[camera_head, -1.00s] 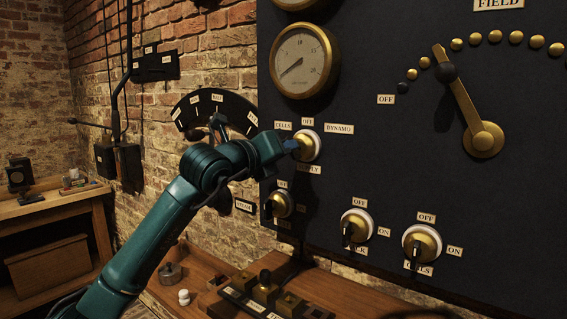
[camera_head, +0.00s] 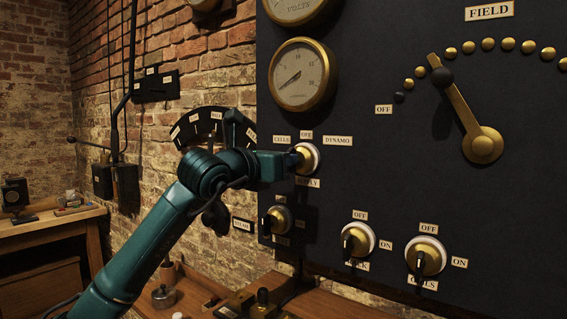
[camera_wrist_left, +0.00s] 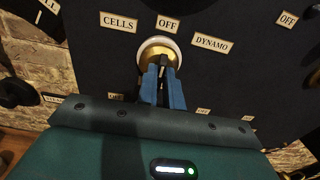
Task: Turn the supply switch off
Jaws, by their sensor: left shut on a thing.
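The supply switch (camera_head: 308,158) is a brass knob on a white collar on the dark panel, with CELLS, OFF and DYNAMO labels above it. My left gripper (camera_head: 296,159) reaches it from the left, and its fingers are at the knob. In the left wrist view, the switch (camera_wrist_left: 158,46) sits below the OFF label (camera_wrist_left: 167,24), and the blue fingers of my left gripper (camera_wrist_left: 164,74) are shut on its dark lever. The fingers hide much of the lever, so I cannot tell its exact setting. My right gripper is not in view.
A smaller switch (camera_head: 279,219) sits just below, with two more brass switches (camera_head: 358,240) (camera_head: 427,256) to the right. A gauge (camera_head: 302,75) is above, and the large FIELD lever (camera_head: 462,110) is at the right. A bench with small items lies below.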

